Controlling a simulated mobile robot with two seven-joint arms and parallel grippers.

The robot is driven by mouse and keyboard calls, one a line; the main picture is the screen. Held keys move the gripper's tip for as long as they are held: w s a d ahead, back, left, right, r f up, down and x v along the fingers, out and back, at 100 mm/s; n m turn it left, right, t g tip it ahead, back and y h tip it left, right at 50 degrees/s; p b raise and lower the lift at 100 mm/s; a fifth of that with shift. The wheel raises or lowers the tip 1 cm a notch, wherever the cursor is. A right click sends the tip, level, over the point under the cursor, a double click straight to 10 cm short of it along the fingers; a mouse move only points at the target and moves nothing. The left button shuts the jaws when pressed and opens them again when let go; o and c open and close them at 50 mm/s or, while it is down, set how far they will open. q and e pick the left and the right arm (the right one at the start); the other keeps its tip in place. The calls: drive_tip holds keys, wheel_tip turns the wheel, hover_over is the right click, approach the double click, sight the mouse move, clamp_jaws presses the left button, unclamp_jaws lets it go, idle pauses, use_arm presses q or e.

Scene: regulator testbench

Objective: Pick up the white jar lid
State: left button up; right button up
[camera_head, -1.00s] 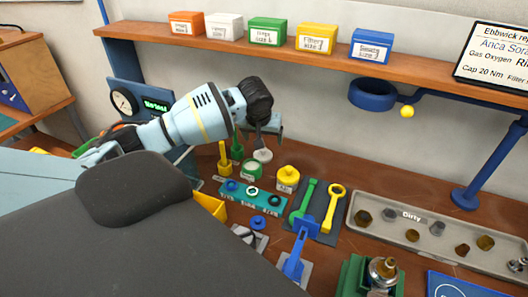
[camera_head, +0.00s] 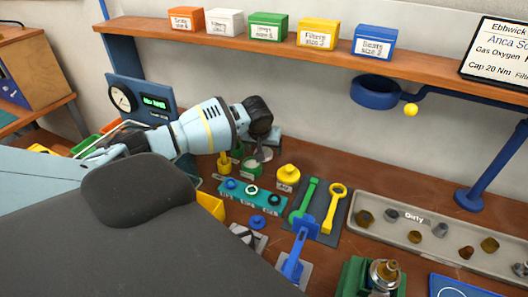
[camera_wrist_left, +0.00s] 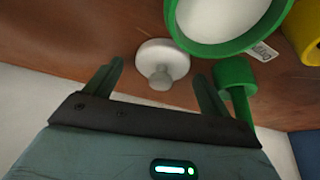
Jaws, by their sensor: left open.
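The white jar lid (camera_wrist_left: 162,60) is a round disc with a knob on top. It lies on the brown bench in the left wrist view, and partly shows in the head view (camera_head: 266,154) behind the green jar. My left gripper (camera_wrist_left: 157,74) is open, with one finger to each side of the lid's knob and nothing between them held. In the head view the left gripper (camera_head: 258,147) points down over the lid and partly hides it. My right gripper is not in view.
A green jar (camera_head: 252,167) with white contents stands right beside the lid. A green upright tool (camera_wrist_left: 235,76) is close to one finger. A yellow jar (camera_head: 288,176), a teal tray (camera_head: 237,198) and a grey dirty-parts tray (camera_head: 400,248) stand nearby. A shelf (camera_head: 330,50) runs above.

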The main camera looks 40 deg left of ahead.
use_arm(q)
drive_tip(key=c, duration=1)
wheel_tip(320, 180, up, 10)
drive_tip(key=shift+r+p, duration=0.1)
drive_tip(key=shift+p, duration=0.2)
drive_tip(key=shift+s+a, duration=0.1)
